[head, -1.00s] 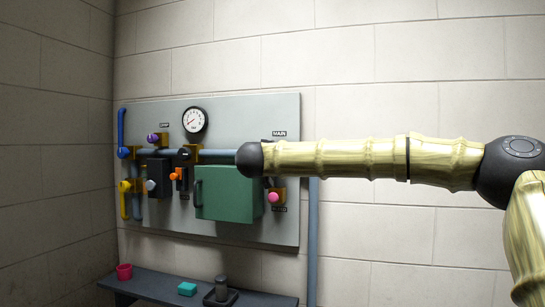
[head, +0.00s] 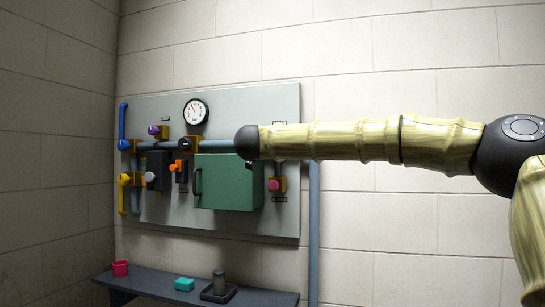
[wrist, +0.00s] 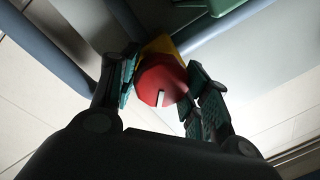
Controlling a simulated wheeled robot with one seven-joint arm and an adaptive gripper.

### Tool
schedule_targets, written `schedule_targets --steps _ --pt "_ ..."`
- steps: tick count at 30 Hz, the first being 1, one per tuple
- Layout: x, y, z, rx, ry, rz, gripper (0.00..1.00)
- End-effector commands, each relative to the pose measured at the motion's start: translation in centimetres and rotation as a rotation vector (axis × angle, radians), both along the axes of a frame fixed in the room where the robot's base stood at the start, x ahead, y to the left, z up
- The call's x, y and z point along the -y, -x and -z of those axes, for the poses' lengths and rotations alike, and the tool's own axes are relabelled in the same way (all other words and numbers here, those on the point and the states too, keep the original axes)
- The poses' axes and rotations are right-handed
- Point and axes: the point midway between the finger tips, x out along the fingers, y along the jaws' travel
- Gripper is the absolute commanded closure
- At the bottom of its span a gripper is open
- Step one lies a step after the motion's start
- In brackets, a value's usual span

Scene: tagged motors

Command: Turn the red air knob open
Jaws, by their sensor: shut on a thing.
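The red knob (wrist: 162,80) sits between the fingers of my gripper (wrist: 164,70) in the wrist view, with a white mark on its face. My gripper is shut on it, with ridged finger pads on both sides. Part of a yellow body (wrist: 158,46) shows behind the knob. In the head view my arm's dark end joint (head: 247,141) and pale links cross in front of the panel's right side. The red knob and my gripper cannot be made out there.
The grey wall panel (head: 240,105) carries a gauge (head: 196,111), a green box (head: 228,182), a purple knob (head: 154,130), an orange handle (head: 176,167) and a pink knob (head: 274,185). A bench (head: 150,284) below holds a pink cup (head: 120,268) and a teal block (head: 184,284).

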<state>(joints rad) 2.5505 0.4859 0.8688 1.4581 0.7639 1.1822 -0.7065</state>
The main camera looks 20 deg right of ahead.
Motion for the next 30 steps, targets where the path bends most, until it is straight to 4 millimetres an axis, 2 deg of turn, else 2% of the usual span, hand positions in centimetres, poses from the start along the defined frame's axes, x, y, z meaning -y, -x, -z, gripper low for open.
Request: schedule_targets --steps 1,18,30 --pt "0.02 0.07 0.6 0.026 -0.036 0.002 0.78" --pt "0.01 0.01 0.86 0.32 -0.475 0.003 0.78" --pt "-0.04 -0.07 0.84 0.453 -0.677 0.004 0.77"
